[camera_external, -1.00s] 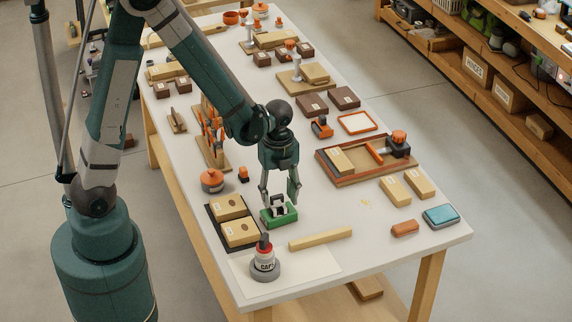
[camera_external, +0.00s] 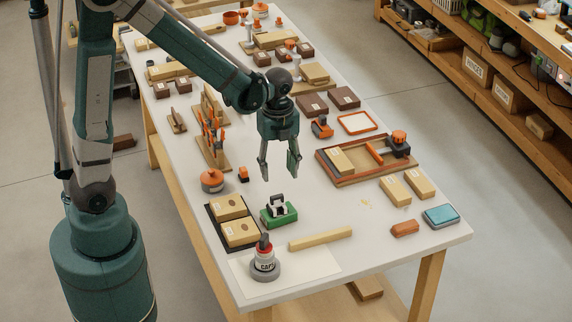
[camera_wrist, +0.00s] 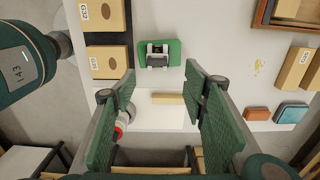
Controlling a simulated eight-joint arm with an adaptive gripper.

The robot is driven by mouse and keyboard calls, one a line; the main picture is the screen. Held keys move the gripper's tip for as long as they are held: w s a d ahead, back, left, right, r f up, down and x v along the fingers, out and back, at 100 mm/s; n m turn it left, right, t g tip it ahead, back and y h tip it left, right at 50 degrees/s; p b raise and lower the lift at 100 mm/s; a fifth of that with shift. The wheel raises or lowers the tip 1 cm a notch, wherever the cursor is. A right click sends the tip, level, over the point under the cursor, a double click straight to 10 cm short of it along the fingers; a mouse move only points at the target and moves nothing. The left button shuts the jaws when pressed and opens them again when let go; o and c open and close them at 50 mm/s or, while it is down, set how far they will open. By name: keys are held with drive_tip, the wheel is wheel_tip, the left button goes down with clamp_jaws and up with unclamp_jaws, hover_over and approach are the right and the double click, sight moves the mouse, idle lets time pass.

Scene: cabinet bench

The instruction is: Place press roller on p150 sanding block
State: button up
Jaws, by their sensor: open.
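A small roller (camera_external: 277,205) with a pale and black frame, which looks like the press roller, sits on top of a green block (camera_external: 280,217). In the wrist view the roller (camera_wrist: 157,56) lies near the middle of the green block (camera_wrist: 174,48). Whether the green block is the P150 sanding block I cannot tell, as I see no readable grit mark on it. My gripper (camera_external: 279,172) is open and empty above and behind the block, clear of it. In the wrist view its spread fingers (camera_wrist: 160,75) show nothing between them.
A dark tray (camera_external: 213,235) with two tan blocks stands left of the green block. A capped bottle (camera_external: 265,265) and a wooden strip (camera_external: 320,239) lie in front. An orange brick (camera_external: 405,228) and a blue pad (camera_external: 441,216) are at right.

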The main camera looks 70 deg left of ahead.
drive_tip(key=shift+r, duration=0.3)
idle(0.5)
drive_tip(key=s+d+r+n+t, duration=0.2)
drive_tip(key=s+r+n+t, duration=0.1)
drive_tip(key=s+r+n, duration=0.4)
drive_tip(key=s+d+r+n+t, duration=0.3)
drive_tip(key=s+r+n, duration=0.5)
drive_tip(key=r+n, duration=0.3)
drive_tip(key=shift+t, duration=0.6)
drive_tip(key=shift+s, duration=0.1)
drive_tip(key=shift+f+b, duration=0.6)
drive_tip(key=shift+f, duration=0.05)
idle(1.1)
